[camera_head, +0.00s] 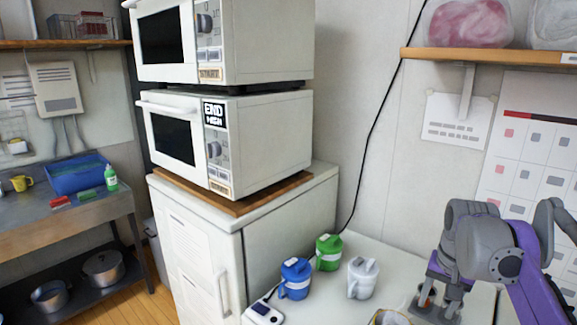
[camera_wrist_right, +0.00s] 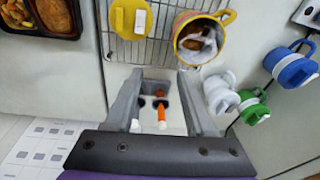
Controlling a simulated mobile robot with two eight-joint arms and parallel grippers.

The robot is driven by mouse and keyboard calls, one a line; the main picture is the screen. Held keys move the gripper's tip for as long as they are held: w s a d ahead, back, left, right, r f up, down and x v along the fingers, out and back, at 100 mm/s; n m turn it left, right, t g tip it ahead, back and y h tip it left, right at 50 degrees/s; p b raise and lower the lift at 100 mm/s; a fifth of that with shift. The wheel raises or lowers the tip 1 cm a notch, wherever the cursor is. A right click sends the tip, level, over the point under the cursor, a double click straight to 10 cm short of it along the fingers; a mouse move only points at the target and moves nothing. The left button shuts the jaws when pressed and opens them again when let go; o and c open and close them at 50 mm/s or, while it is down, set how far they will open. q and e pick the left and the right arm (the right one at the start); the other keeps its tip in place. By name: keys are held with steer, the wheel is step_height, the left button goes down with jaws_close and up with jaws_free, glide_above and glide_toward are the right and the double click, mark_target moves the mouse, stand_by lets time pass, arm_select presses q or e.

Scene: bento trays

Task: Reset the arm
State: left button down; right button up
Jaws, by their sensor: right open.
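My right gripper (camera_head: 437,303) is low over the white counter (camera_head: 390,250) at the lower right of the head view. In the right wrist view its two grey fingers (camera_wrist_right: 160,95) stand wide apart. Between them shows a small grey holder (camera_wrist_right: 157,88) with an orange-and-white slim item (camera_wrist_right: 161,118) and a brownish-orange piece. I cannot tell whether the fingers touch the holder. My purple and grey right arm reaches in from the right edge. My left gripper is in neither view.
Blue (camera_head: 295,279), green (camera_head: 328,252) and white (camera_head: 362,278) lidded mugs stand left of my right gripper. Stacked microwaves (camera_head: 255,140) stand left.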

steer(key=s+a+f+n+t+p, duration=0.1)
steer(key=s+a+f+n, duration=0.2)
steer(key=s+a+f, duration=0.3)
steer(key=s+a+f+n+t+p, duration=0.1)
steer(key=s+a+f+n+t, duration=0.1)
steer(key=s+a+f+n, duration=0.2)
steer(key=s+a+f, duration=0.3)
steer(key=s+f, duration=0.4)
steer(key=s, duration=0.3)
steer(key=shift+s+a+y, duration=0.15)
steer(key=shift+y, duration=0.15)
